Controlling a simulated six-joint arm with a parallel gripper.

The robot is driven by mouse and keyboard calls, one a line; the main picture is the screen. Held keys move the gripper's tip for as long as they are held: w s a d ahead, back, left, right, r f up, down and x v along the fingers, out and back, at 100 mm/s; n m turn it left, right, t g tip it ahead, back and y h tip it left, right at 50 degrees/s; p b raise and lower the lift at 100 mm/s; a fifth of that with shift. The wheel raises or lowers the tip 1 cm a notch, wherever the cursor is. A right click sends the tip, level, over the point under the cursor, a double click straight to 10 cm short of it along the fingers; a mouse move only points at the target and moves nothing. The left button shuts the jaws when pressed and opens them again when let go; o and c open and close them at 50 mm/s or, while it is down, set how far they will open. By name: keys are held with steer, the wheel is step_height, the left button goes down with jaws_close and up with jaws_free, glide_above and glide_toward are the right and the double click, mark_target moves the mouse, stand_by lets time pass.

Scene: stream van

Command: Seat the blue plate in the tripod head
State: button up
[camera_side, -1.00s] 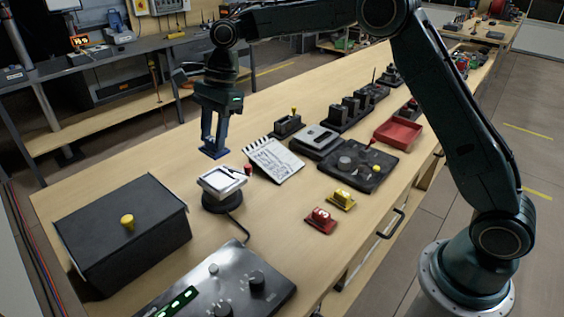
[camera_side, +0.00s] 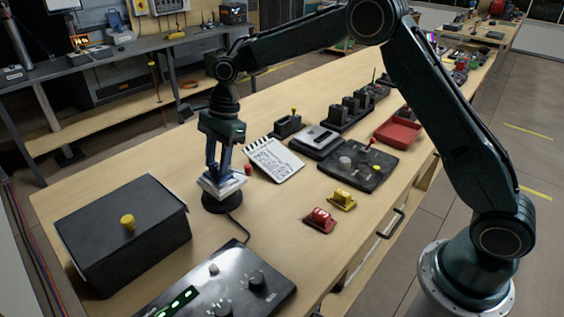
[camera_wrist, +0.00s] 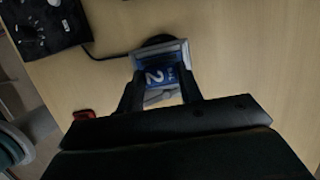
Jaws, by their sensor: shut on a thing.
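My gripper (camera_side: 222,168) points down and is shut on the blue plate (camera_wrist: 160,76), which bears a white number 2 in the wrist view. The plate is over the tripod head (camera_side: 212,188), a pale square top on a round black base (camera_side: 222,203). In the wrist view the head's light rim (camera_wrist: 181,48) shows around the plate. In the side view the fingers hide most of the plate. I cannot tell whether it touches the head or is just above it.
A red plate (camera_side: 320,220) and a yellow plate (camera_side: 342,200) lie to the right. A notepad (camera_side: 275,160) lies behind the head. A black box (camera_side: 120,235) stands at left and a control panel (camera_side: 220,285) in front. A cable runs from the base.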

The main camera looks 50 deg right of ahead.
steer(key=shift+f, duration=0.45)
steer(key=shift+f, duration=0.1)
steer(key=o, duration=1.1)
steer(key=v, duration=1.2)
